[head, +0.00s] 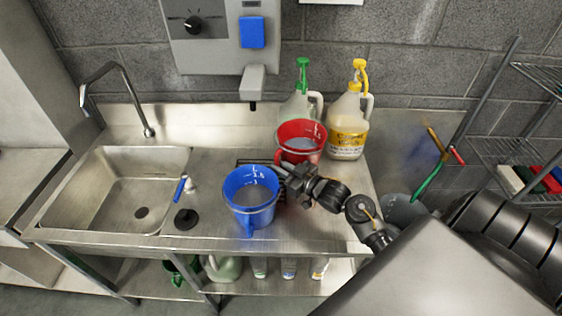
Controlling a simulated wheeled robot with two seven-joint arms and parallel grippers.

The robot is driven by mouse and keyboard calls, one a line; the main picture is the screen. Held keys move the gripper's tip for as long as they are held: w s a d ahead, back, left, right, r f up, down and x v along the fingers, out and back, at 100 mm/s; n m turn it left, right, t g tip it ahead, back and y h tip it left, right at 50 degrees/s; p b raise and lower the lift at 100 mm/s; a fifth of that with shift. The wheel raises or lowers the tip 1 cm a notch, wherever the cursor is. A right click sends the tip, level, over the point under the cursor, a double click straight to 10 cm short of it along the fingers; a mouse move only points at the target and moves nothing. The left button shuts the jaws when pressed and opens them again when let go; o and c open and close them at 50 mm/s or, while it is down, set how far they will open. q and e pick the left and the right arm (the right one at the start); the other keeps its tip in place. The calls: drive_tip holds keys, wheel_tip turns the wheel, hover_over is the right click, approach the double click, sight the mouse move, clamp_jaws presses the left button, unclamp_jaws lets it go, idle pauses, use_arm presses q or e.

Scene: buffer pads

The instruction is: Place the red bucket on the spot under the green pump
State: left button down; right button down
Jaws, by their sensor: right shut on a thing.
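The red bucket (301,151) stands upright at the back of the steel counter, in front of the white jug with the green pump (303,74), and hides much of that jug. My right gripper (287,178) is at the near side of the red bucket and is shut on it, seemingly at its handle; the fingertips are partly hidden. Whether the bucket's base touches the counter cannot be told. My left gripper is not in view.
A blue bucket (251,199) stands close to the left of my right gripper. A jug with a yellow pump (347,126) stands right of the red bucket. A sink (124,192) is at left. A dispenser (254,82) hangs on the wall. Bare counter lies before the blue bucket.

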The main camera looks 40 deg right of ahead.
wheel_tip(320, 180, down, 4)
drive_tip(key=shift+r+p, duration=0.15)
drive_tip(key=shift+p, duration=0.15)
drive_tip(key=shift+f, duration=0.35)
drive_tip(key=shift+s+b, duration=0.1)
drive_tip(key=shift+b, duration=0.2)
